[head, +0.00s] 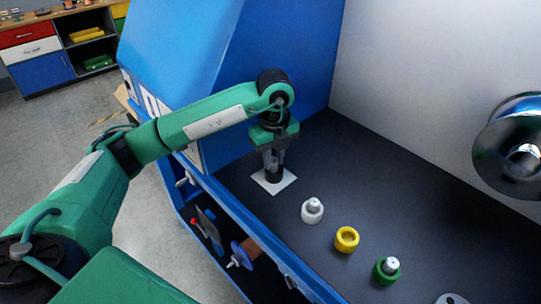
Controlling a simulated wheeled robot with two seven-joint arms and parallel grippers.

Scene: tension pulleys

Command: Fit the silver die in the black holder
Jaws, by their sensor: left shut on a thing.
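My left gripper (274,164) points straight down over a white square plate (287,184) on the dark worktop. It is shut on a small greyish thing between its fingers, most likely the silver die, which is largely hidden by them. The black holder (275,177) stands on the plate directly below the fingertips. The fingertips are right at the holder's top; I cannot tell how deep the die sits in it. My right gripper is not in view.
A white holder (312,213) with a silver piece, a yellow ring-shaped holder (346,240) and a green holder (386,272) with a silver piece stand in a row to the lower right. A large shiny metal wheel (515,146) is at the right. A blue housing (215,60) rises behind my arm.

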